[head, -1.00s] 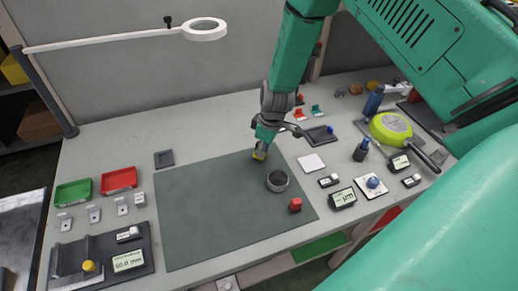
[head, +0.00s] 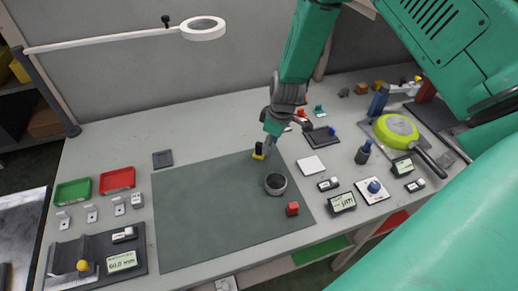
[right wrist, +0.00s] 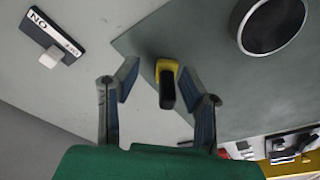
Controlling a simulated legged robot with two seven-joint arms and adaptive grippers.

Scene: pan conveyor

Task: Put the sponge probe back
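The sponge probe, a small piece with a black grip and a yellow base (head: 258,153), stands at the far edge of the green mat (head: 210,215). In the right wrist view the probe (right wrist: 167,86) shows between the spread fingers, its black end toward the camera. My right gripper (right wrist: 160,80) is open, with a gap on both sides of the probe. In the head view the right gripper (head: 267,143) is just above and beside the probe. Whether a finger touches it cannot be told. My left gripper is not in view.
A grey cup (head: 275,183) and a red block (head: 292,209) stand on the mat. Green (head: 73,192) and red (head: 117,180) trays are at left; a green pan (head: 395,129) is at right.

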